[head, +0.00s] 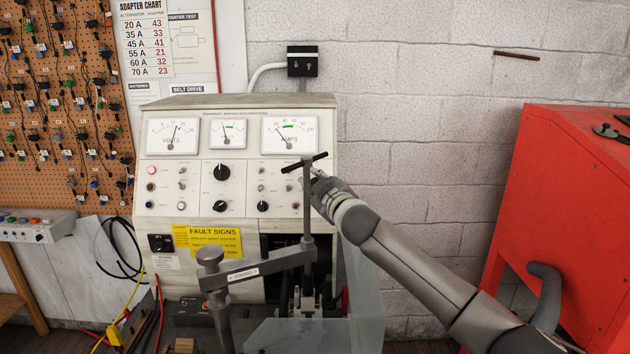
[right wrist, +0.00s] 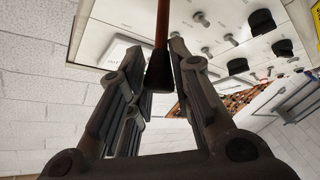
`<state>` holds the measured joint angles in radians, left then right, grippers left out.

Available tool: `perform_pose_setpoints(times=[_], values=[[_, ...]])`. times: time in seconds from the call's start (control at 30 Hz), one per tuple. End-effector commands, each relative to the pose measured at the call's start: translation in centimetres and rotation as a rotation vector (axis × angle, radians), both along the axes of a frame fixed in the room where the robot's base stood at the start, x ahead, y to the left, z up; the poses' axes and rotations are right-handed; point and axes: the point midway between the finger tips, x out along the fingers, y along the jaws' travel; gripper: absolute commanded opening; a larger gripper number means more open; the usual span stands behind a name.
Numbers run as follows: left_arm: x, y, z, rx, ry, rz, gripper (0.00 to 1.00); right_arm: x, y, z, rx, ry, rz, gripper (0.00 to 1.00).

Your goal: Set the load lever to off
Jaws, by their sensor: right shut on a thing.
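A black T-shaped handle (head: 296,163) tops a grey upright rod (head: 307,215) in front of the test bench (head: 240,130). My right gripper (head: 312,174) comes in from the right and is shut on this handle near the rod's top. In the right wrist view, a thin reddish-brown bar with a black flared end (right wrist: 159,72) sits between the fingers. No readable label marks the load lever, so I cannot tell if this handle is it. The fingers hide part of the handle. My left gripper is out of view.
A grey labelled arm (head: 255,270) and post stand low in front of the bench, beside a clear guard panel (head: 365,290). Dials, knobs and switches cover the bench face. A red cabinet (head: 580,190) stands at right. Cables hang at left.

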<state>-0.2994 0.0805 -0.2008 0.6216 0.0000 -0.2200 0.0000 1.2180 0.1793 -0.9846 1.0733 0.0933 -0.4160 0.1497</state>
Motion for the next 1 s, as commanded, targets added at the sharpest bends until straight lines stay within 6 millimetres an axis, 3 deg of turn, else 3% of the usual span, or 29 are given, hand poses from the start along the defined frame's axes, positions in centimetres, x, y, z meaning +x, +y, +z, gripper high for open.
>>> perform_pose_setpoints(times=[0.03, 0.2, 0.67, 0.7, 0.83, 1.0], values=[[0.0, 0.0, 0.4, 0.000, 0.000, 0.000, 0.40, 0.2, -0.3, 1.5, -0.005, -0.022, -0.004, 0.00], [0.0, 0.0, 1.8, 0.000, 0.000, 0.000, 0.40, 1.0, -0.3, 2.7, -0.002, -0.024, -0.005, 0.00], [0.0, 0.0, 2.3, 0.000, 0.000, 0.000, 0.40, 1.4, -0.5, 2.9, -0.004, -0.029, -0.004, 0.00], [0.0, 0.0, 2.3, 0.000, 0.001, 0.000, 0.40, 1.4, -0.5, 2.9, -0.004, -0.030, -0.004, 0.29], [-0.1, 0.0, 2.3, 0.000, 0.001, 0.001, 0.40, 1.4, -0.4, 2.7, -0.004, -0.025, -0.003, 0.44], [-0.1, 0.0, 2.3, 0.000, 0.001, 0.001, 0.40, 1.4, -0.3, 2.4, -0.002, -0.020, -0.002, 0.44]])
